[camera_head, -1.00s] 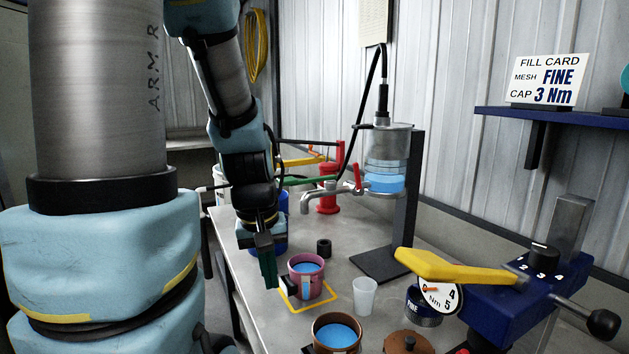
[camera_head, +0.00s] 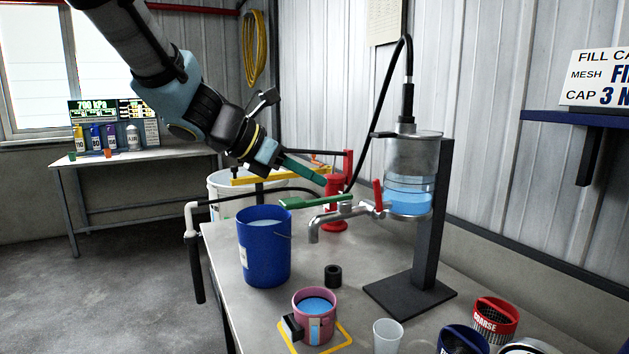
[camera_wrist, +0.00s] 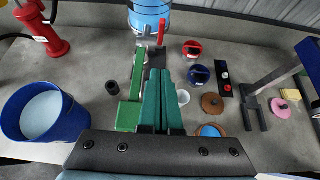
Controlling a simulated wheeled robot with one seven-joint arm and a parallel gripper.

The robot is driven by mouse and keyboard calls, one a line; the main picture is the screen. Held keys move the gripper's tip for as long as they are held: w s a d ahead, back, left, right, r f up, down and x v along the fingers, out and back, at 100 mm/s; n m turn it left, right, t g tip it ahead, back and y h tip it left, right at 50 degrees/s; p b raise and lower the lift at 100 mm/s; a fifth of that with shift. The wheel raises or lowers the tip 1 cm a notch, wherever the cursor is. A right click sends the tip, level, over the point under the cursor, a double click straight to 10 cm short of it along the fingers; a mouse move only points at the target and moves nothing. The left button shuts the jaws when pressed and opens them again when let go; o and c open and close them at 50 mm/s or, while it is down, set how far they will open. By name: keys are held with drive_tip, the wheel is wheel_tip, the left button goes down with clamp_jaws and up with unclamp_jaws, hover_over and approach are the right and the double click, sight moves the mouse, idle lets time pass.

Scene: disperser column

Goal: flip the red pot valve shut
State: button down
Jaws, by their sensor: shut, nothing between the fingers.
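The red pot valve (camera_head: 378,195) is a small red lever standing upright on the metal tap below the clear pot (camera_head: 411,180) of blue liquid. It also shows in the wrist view (camera_wrist: 161,30), beyond my fingertips.
A blue bucket (camera_head: 264,255) stands left of the spout. A pink cup (camera_head: 314,310) of blue liquid sits on a yellow-outlined square below. A red pump-like post (camera_head: 335,205) and a yellow bar (camera_head: 262,176) are behind. The black stand (camera_head: 428,220) holds the pot.

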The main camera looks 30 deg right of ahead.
sight(374, 183)
drive_tip(key=shift+d+r+p+x, duration=0.3)
drive_tip(key=shift+p+x, duration=0.25)
drive_tip(key=shift+x, duration=1.4)
drive_tip(key=shift+d+r+p+x, duration=0.15)
drive_tip(key=shift+r+p+x, duration=0.35)
drive_tip(key=shift+x, duration=1.45)
drive_tip(key=shift+d+r+p+x, duration=0.3)
drive_tip(key=shift+p+x, duration=0.25)
drive_tip(key=shift+x, duration=1.4)
drive_tip(key=shift+s, duration=0.15)
drive_tip(key=shift+d+r, duration=0.6)
drive_tip(key=shift+d, duration=0.25)
drive_tip(key=shift+r, duration=0.1)
